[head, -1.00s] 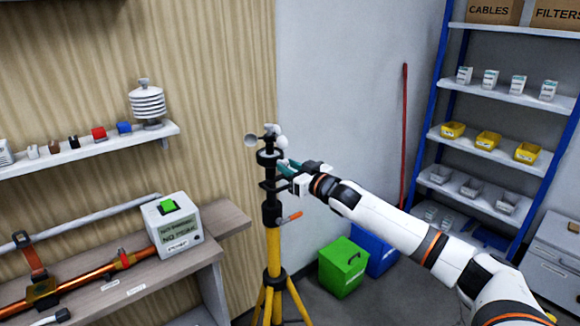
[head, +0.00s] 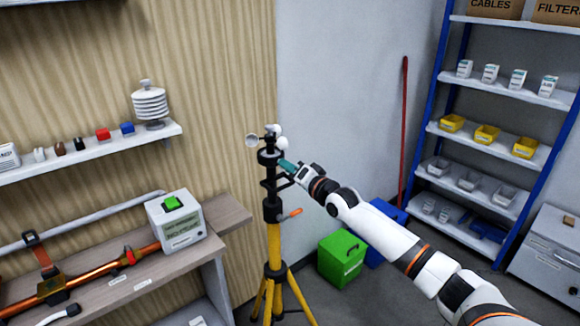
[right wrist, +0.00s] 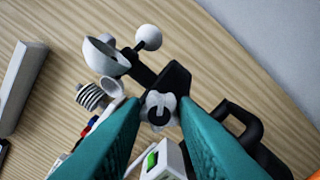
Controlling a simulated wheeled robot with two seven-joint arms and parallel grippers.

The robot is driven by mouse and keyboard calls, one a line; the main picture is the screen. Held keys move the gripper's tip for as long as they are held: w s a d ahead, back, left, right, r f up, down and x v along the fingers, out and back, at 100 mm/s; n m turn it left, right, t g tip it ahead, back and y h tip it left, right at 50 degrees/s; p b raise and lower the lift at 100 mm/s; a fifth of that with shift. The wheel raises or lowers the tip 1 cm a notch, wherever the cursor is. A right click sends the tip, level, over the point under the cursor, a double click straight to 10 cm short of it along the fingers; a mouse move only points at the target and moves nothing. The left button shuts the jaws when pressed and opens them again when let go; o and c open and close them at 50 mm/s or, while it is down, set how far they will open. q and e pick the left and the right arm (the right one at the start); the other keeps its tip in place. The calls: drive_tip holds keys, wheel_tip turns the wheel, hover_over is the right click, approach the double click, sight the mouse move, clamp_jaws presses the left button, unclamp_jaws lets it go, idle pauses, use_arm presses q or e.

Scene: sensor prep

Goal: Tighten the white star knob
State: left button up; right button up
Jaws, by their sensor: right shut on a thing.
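The white star knob (right wrist: 159,107) sits on the dark clamp near the top of the tripod mast, below a cup anemometer (head: 268,137). In the right wrist view it lies between my two teal fingers. My right gripper (head: 284,163) reaches the mast from the right in the head view and is shut on the knob. In the head view the fingers hide the knob. The yellow tripod (head: 274,250) stands upright under the black mast (head: 271,205). My left gripper is not in view.
A black loop-shaped handle (right wrist: 240,125) is close to the right finger. An orange lever (head: 292,213) sticks out lower on the mast. A bench with a white box (head: 177,222) is left, a green bin (head: 341,258) behind right, and a blue shelf rack (head: 485,130) far right.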

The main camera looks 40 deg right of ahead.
drive_tip(key=shift+m+h+p, duration=0.5)
drive_tip(key=shift+m+p, duration=1.1)
drive_tip(key=shift+m, duration=4.6)
drive_tip(key=o, duration=1)
drive_tip(key=s+b, duration=0.1)
drive_tip(key=s, duration=1.1)
drive_tip(key=shift+d+f+b, duration=0.25)
drive_tip(key=shift+d+b, duration=0.1)
drive_tip(key=shift+b, duration=0.05)
